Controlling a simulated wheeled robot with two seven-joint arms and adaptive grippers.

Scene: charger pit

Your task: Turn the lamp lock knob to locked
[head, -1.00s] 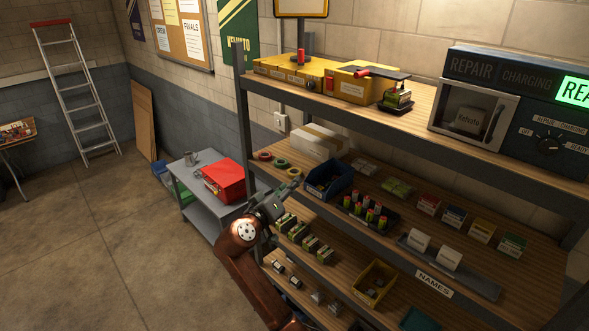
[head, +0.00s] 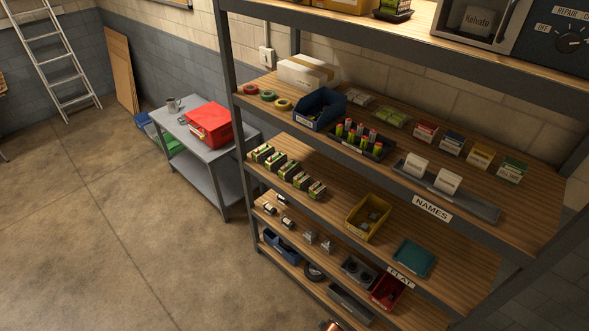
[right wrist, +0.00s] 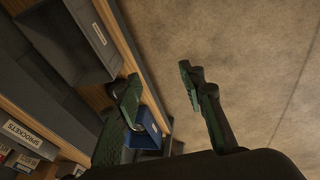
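I cannot pick out a lamp or its lock knob in either current view; the upper part of the shelving is cut off by the top of the head view. A dark rotary dial (head: 568,42) shows on the machine panel at the upper right, with OFF and other partly cut-off words around it. My right gripper (right wrist: 160,88) is open and empty in the right wrist view, its two green-dark fingers wide apart above the floor, beside shelving. My left gripper is not in view. A small copper-coloured piece of my arm shows at the bottom edge of the head view.
A wooden shelf unit (head: 400,205) carries batteries, small boxes, a blue bin (head: 320,109) and a yellow bin (head: 368,218). A grey cart (head: 205,150) with a red box (head: 208,123) stands left of it. The floor (head: 130,230) at left is clear. A ladder (head: 52,62) leans behind.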

